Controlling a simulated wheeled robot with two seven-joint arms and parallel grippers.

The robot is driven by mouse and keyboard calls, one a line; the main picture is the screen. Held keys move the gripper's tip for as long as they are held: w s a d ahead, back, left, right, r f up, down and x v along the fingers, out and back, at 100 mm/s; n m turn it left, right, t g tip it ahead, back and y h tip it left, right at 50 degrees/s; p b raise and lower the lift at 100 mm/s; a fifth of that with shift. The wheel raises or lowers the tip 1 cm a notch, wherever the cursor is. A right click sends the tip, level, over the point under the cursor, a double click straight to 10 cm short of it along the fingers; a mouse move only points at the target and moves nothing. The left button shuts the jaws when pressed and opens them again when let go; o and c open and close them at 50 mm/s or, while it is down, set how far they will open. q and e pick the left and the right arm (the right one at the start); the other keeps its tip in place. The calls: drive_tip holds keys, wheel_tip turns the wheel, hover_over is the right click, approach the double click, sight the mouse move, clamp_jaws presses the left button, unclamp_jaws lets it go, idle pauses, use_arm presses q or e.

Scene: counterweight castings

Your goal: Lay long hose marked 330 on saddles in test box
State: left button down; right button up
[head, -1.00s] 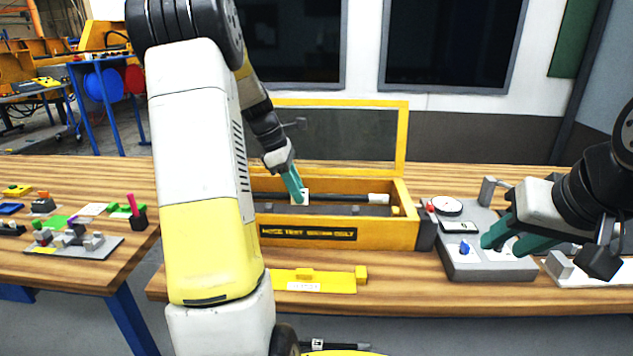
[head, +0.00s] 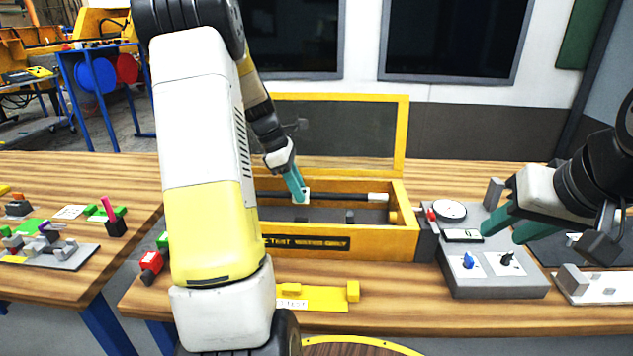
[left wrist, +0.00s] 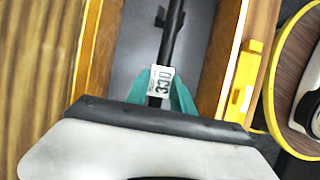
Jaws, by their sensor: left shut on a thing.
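The hose marked 330 is a dark rod-like hose (head: 345,196) with a pale end fitting, level along the open test box (head: 385,236). My left gripper (head: 300,195) is shut on it at its white tag; the left wrist view shows the "330" tag (left wrist: 160,82) between the teal fingers (left wrist: 160,100). The hose appears above the box floor, between the long walls. A small dark saddle (head: 349,215) shows below it in the box; whether they touch is unclear. My arm hides the box's left end. My right gripper (head: 512,227) is open and empty over the instrument panel.
The box's yellow-framed lid (head: 404,135) stands open behind. A grey panel (head: 495,284) with a gauge and knobs stands right of the box. A yellow plate (head: 325,300) lies in front. A red-topped item (head: 151,262) stands at the bench's left edge.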

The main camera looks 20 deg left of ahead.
use_arm(q)
hover_over(299, 219)
drive_tip(key=shift+f, duration=2.45)
drive_tip(key=shift+d+f, duration=0.1)
drive_tip(key=shift+f, duration=0.55)
drive_tip(key=c, duration=1)
unclamp_jaws()
drive_tip(key=shift+r, duration=3.5)
